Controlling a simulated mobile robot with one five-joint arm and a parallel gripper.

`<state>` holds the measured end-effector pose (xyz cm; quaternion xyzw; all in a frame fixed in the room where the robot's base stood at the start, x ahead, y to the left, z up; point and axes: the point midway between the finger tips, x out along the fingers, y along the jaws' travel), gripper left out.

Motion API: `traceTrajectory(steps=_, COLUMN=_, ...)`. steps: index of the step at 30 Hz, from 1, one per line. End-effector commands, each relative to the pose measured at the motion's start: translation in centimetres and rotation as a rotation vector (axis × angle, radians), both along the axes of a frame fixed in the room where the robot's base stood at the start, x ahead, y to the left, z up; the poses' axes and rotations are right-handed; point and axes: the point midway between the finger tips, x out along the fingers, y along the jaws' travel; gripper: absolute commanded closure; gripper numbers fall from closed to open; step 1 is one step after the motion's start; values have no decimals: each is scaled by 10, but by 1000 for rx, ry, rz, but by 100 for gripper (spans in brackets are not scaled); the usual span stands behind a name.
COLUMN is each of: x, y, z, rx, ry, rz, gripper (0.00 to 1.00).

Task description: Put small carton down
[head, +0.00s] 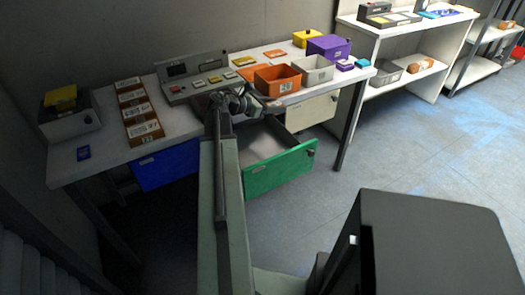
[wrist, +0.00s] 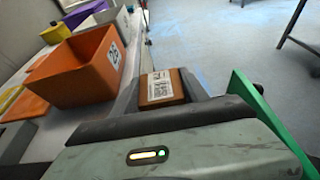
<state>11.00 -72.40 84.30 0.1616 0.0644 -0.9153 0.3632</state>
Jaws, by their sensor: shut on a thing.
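The small carton (wrist: 160,88) is brown with a white printed label and sits between the two fingers of my gripper in the wrist view. My gripper (wrist: 160,92) is shut on it. In the head view my gripper (head: 250,102) is at the front edge of the white table (head: 192,122), above the open green-fronted drawer (head: 280,168). I cannot make out the carton in the head view, where the gripper and arm hide it.
An orange bin (head: 277,80) stands just right of my gripper, with a grey bin (head: 313,69) and a purple box (head: 329,47) beyond. A control panel (head: 192,75) and a row of brown cartons (head: 139,112) are to the left. A blue drawer (head: 166,165) is below.

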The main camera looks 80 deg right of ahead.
Motion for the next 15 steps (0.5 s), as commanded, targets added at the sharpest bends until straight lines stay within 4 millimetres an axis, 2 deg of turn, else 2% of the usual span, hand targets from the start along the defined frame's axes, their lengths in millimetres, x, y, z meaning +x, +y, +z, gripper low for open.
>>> traceTrajectory(steps=9, x=-1, y=0, z=-87, rx=0, ry=0, rz=-2, gripper=95)
traceTrajectory(steps=15, x=-1, y=0, z=-135, rx=0, ry=0, rz=-3, gripper=95)
